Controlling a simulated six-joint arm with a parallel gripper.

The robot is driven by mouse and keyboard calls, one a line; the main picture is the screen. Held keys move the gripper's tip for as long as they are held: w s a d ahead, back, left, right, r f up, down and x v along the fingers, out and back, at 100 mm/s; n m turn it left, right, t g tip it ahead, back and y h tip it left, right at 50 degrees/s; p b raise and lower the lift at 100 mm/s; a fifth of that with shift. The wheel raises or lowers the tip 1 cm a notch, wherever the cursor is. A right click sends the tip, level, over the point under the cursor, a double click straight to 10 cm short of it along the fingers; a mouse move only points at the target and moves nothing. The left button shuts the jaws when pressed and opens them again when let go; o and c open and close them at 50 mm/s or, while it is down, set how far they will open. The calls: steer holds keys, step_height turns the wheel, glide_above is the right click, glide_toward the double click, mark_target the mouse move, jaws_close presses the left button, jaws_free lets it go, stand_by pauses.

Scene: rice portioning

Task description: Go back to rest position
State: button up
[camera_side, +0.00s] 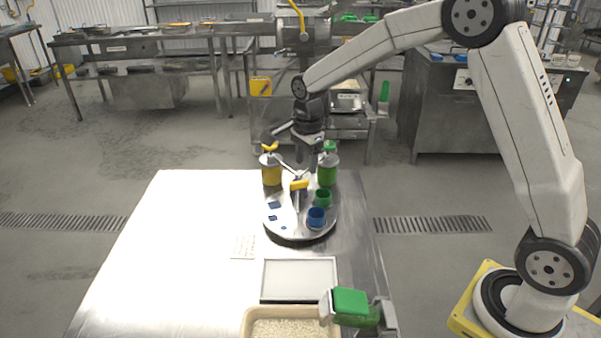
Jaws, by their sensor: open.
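My gripper (308,157) points down above the back of the round tray (283,233) on the steel table. It is open, and I see nothing held in it. Its fingertips are small and partly mixed with the things behind and below. On the tray stand a yellow bottle (271,172) at the left and a green bottle (327,172) at the right. A yellow-handled tool (298,186) lies near the tray's middle. A green cup (323,198) and a blue cup (316,217) stand at the tray's right side.
A pale flat tray (299,279) lies in front of the round tray. A bin of rice (286,328) stands at the front edge, with a green-topped device (351,303) beside it. The table's left side (165,255) is clear. Steel benches stand at the back.

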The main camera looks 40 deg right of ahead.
steer(key=s+a+f+n+t, duration=0.1)
steer(key=s+n, duration=0.8)
steer(key=s, duration=0.1)
steer(key=s+a+f+n+t, duration=0.1)
steer(key=s+f+n, duration=0.1)
steer(key=s+n, duration=0.8)
steer(key=shift+s+a+f, duration=0.15)
steer(key=shift+s+a, duration=0.15)
steer(key=shift+a, duration=0.05)
stand_by(0.3)
